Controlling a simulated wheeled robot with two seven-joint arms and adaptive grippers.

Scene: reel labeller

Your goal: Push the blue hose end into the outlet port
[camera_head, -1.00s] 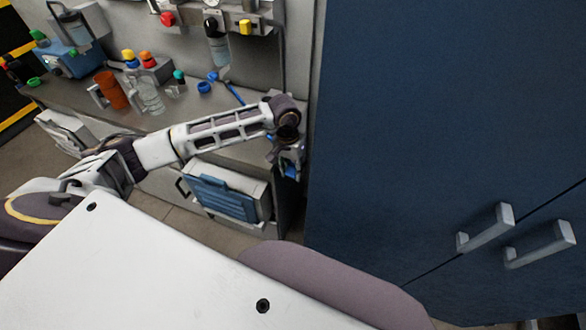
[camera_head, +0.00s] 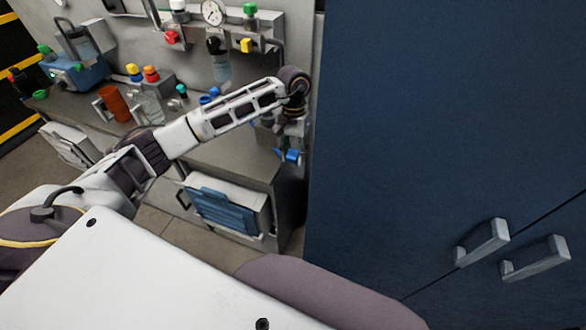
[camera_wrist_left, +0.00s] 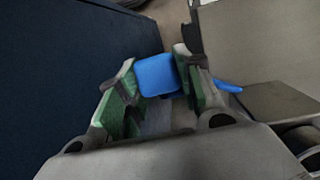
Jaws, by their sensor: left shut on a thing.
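My left gripper (camera_head: 288,148) hangs at the end of the left arm, beside the blue cabinet and near the bench's right end. It is shut on a blue piece (camera_head: 291,155), which looks like the blue hose end. In the left wrist view the blue hose end (camera_wrist_left: 156,76) sits between the green-padded fingers (camera_wrist_left: 160,68). A thinner blue part (camera_wrist_left: 228,87) sticks out beyond the right finger. My right gripper is not in view.
The tall blue cabinet (camera_head: 420,120) stands close on the right of the gripper. The grey bench (camera_head: 235,160) carries an orange cylinder (camera_head: 114,103), a clear bottle (camera_head: 152,107) and a blue machine (camera_head: 78,72). A blue-fronted bin (camera_head: 222,210) is below the bench.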

